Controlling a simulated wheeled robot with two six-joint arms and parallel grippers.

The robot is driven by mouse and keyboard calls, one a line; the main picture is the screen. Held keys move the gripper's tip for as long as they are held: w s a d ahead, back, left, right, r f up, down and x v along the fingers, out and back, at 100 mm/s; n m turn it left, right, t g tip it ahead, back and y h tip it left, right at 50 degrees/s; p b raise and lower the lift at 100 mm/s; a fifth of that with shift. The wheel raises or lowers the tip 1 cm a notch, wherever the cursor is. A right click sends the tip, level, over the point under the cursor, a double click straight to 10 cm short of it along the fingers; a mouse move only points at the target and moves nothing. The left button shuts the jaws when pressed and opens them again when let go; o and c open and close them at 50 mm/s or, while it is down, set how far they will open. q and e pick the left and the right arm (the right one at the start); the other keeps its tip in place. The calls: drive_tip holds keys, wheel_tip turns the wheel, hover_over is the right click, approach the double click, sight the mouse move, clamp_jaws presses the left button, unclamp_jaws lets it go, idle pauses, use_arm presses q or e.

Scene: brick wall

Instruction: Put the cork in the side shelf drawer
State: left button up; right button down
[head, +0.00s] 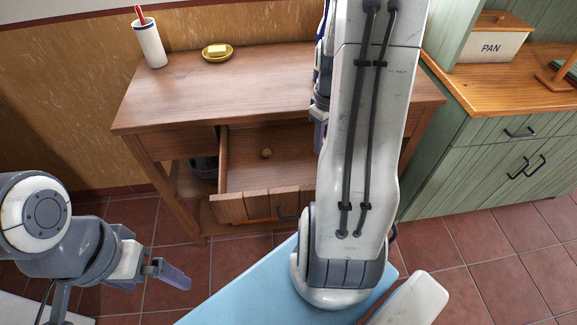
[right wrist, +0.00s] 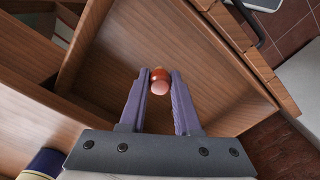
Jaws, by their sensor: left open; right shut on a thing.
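The side shelf drawer (head: 240,177) stands pulled open under the wooden top; the right wrist view shows its inside from above (right wrist: 215,105). My right gripper (right wrist: 160,76) is shut on a small rounded reddish-pink thing, which I take as the cork (right wrist: 159,87), over the drawer. In the head view my right arm hides most of that gripper and what it holds. A small round brown thing (head: 267,153) shows inside the drawer; I cannot tell whether it is separate from the held one. My left gripper (head: 171,272) is open and empty, low at the left.
On the wooden side shelf top (head: 235,90) stand a white cup (head: 150,43) and a yellow dish (head: 217,53). A dark pot (head: 205,167) sits in the opening left of the drawer. A green cabinet (head: 490,155) stands at the right, with a PAN box (head: 489,48) on it.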

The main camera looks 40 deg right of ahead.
hover_over(281, 168)
wheel_tip(281, 168, down, 7)
drive_tip(key=shift+d+r+p, duration=0.1)
drive_tip(key=shift+p, duration=0.2)
drive_tip(key=shift+f, duration=2)
drive_tip(key=shift+f, duration=0.15)
drive_tip(key=c, duration=0.6)
unclamp_jaws()
